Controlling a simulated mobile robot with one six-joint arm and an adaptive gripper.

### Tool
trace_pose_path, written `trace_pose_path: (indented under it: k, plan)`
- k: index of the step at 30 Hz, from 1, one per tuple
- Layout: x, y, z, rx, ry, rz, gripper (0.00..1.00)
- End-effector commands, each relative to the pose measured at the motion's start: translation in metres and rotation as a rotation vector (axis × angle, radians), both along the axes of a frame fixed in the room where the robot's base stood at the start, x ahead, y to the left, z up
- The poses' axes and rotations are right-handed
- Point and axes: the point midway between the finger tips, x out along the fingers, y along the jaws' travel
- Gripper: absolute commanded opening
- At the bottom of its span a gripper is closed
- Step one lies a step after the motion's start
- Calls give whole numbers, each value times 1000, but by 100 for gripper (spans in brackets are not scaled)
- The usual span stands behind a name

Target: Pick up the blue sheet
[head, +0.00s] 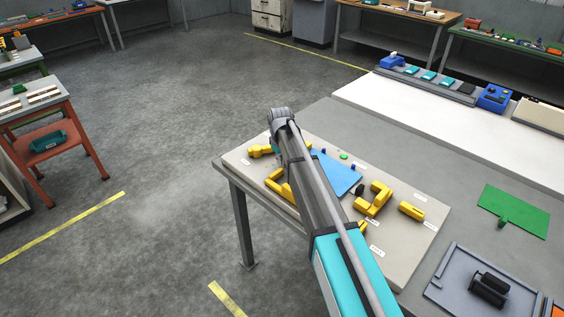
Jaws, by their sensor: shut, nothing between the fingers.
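The blue sheet (340,174) lies flat on a light grey board on the table, just right of my arm. My arm crosses in front of it and hides its left part. Yellow blocks stand around the sheet: one at the upper left (260,151), one partly behind my arm (278,186), and one at the right (374,199). My gripper's fingers cannot be made out; my arm's own links cover that area.
The board (405,262) also bears another yellow block (411,211) and small labels. A green sheet (514,211) and a grey tray (450,293) with a black part (489,289) lie to the right. Blue devices (494,97) stand behind. Floor left of the table is clear.

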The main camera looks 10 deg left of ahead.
Motion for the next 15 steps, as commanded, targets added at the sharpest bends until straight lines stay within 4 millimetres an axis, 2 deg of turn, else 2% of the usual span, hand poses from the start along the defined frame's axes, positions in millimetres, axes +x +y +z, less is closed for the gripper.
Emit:
trace_pose_path:
  k: [2,9,15]
  plan:
    - [0,0,-10,0,0,0,0]
    - [-20,-21,-7,0,0,0,0]
    - [-26,-29,-7,0,0,1,0]
